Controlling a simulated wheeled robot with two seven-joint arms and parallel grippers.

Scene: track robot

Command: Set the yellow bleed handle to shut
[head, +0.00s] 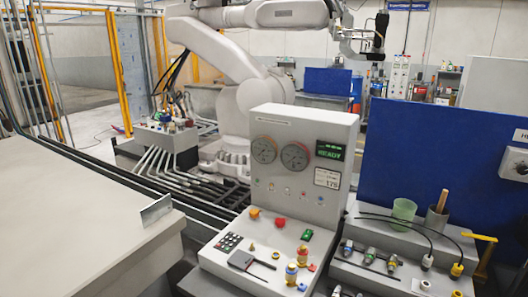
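A yellow handle (480,237) shows at the right edge of the low grey bench, in front of the blue panel. Its bar lies about level, across the top of a darker upright part. Which setting this stands for cannot be read from here. Neither of my grippers is in view, and nothing is seen touching the handle.
A grey control console (300,172) with two gauges and a green READY display stands in the middle. Right of it are hose fittings (370,254), a green cup (404,209) and a blue panel (440,150). A large white robot arm (225,60) stands behind.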

